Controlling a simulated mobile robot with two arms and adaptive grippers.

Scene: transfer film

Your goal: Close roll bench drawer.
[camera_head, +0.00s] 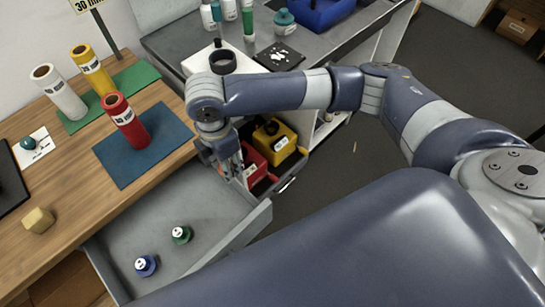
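The roll bench (60,215) has a wooden top and stands at the left. Its grey drawer (205,205) is pulled out, and its front panel (240,238) faces right. Two small bottles stand inside, one with a blue cap (146,266) and one green (181,234). My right gripper (234,172) points down near the drawer's far front corner. I cannot tell whether it touches the drawer, or whether its fingers are open or shut. My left gripper is not in view. My own blue body hides the near end of the drawer.
White (62,98), yellow (92,72) and red (127,124) rolls stand on the bench by green and blue mats. A grey counter (340,42) with bottles is behind. Red (252,166) and yellow (275,141) containers sit beyond the drawer. Dark floor (345,165) is clear at right.

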